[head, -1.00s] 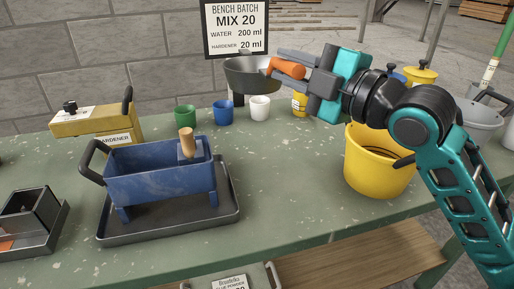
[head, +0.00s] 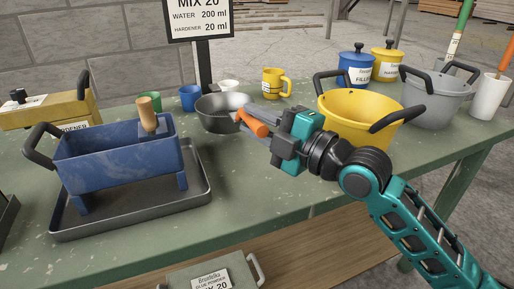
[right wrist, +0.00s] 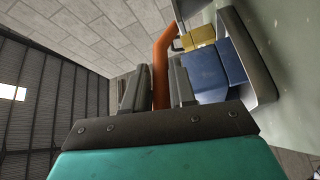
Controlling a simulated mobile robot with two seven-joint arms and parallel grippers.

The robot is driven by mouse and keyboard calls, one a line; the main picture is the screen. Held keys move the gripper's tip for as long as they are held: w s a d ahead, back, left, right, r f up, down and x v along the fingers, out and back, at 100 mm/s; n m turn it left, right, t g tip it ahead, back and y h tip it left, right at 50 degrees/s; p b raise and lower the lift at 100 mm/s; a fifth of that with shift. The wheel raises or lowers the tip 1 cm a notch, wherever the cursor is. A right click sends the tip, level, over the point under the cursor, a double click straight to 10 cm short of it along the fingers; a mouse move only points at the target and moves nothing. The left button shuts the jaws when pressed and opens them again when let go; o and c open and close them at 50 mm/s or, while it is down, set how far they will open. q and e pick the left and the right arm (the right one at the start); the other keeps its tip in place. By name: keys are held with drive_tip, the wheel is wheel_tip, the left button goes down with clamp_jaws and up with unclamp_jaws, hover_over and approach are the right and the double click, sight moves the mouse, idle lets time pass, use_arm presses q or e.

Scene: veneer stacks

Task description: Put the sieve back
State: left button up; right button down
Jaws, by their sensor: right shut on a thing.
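The sieve (head: 222,117) is a dark grey round pan with an orange handle. It is level, low over the green bench between the blue trough and the yellow bucket; I cannot tell if it touches the bench. My right gripper (head: 262,131) is shut on the orange handle. In the right wrist view the handle (right wrist: 161,62) stands between the two grey fingers, and the pan is not clearly seen. My left gripper is in neither view.
A blue trough (head: 110,160) stands on a dark tray (head: 130,215) at left. Behind the sieve are a sign (head: 198,18) and several cups, with a yellow mug (head: 272,84). A yellow bucket (head: 350,118) and a grey bucket (head: 437,98) stand right. The front middle bench is clear.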

drive_tip(key=shift+f+b, duration=0.6)
drive_tip(key=shift+f, duration=1.55)
drive_tip(key=shift+f, duration=0.2)
drive_tip(key=c, duration=0.9)
unclamp_jaws()
